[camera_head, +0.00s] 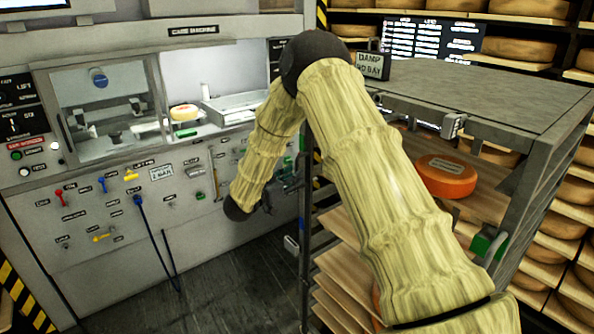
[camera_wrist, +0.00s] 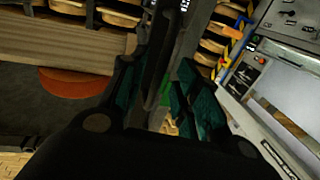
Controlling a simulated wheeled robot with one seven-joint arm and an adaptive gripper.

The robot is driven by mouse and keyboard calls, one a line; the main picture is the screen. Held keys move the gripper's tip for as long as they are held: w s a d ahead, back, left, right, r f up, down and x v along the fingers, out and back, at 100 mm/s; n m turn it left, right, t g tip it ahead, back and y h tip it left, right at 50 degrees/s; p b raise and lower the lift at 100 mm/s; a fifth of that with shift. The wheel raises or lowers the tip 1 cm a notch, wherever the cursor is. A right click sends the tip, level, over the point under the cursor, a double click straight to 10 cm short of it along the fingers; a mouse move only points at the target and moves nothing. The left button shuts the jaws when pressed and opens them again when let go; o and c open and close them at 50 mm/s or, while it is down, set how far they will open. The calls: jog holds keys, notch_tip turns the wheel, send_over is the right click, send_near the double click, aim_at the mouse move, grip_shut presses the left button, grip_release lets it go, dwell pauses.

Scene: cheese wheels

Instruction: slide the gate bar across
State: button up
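My gripper (camera_head: 285,182) is at the left front edge of the grey rack cart, partly hidden behind my arm in the head view. In the wrist view my gripper (camera_wrist: 160,98) has its green-padded fingers apart. A dark upright bar (camera_wrist: 160,48) with a green part runs between or just beyond them; I cannot tell whether they touch it. I cannot tell for sure whether this is the gate bar. In the head view a dark post (camera_head: 305,205) stands at the cart's left front. A green handle (camera_head: 488,243) is on the cart's right front.
An orange cheese wheel (camera_head: 446,176) lies on a cart shelf. It also shows in the wrist view (camera_wrist: 75,82). The cave machine panel (camera_head: 150,205) with levers and a hanging blue cord is at the left. Shelves of cheese stand behind. Floor (camera_head: 235,285) is clear between panel and cart.

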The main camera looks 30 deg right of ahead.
jog(key=shift+p+x, duration=0.3)
jog(key=shift+x, duration=1)
grip_shut()
